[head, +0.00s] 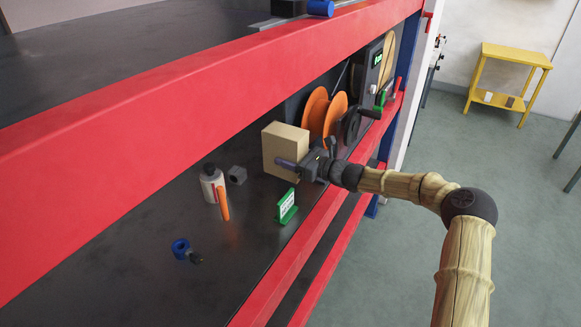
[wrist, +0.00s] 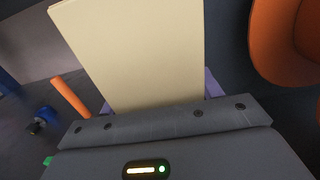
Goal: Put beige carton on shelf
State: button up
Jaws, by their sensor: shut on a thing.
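The beige carton (head: 284,148) stands on the dark shelf (head: 160,250) between red beams in the head view. My gripper (head: 288,164) reaches in over the front beam and is shut on the carton, with one finger showing along its near side. In the wrist view the carton (wrist: 135,50) fills the middle, between the two purple-grey fingers (wrist: 158,98). Whether the carton's base touches the shelf cannot be told for certain.
An orange spool (head: 322,112) stands close behind the carton. The near-left shelf area is bare.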

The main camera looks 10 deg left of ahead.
jog(key=shift+r, duration=0.15)
notch_tip(320, 180, down, 4)
jog(key=shift+r+p, duration=0.2)
jog(key=shift+p, duration=0.35)
jog(key=shift+w+f+p, duration=0.2)
jog(key=shift+f+p, duration=0.15)
jog(key=shift+f, duration=0.25)
jog(key=shift+f, duration=0.1)
jog(key=o, duration=1.7)
jog(key=shift+f, duration=0.1)
jog(key=b+v, duration=0.3)
jog(key=v, duration=0.9)
jog(key=shift+s, duration=0.1)
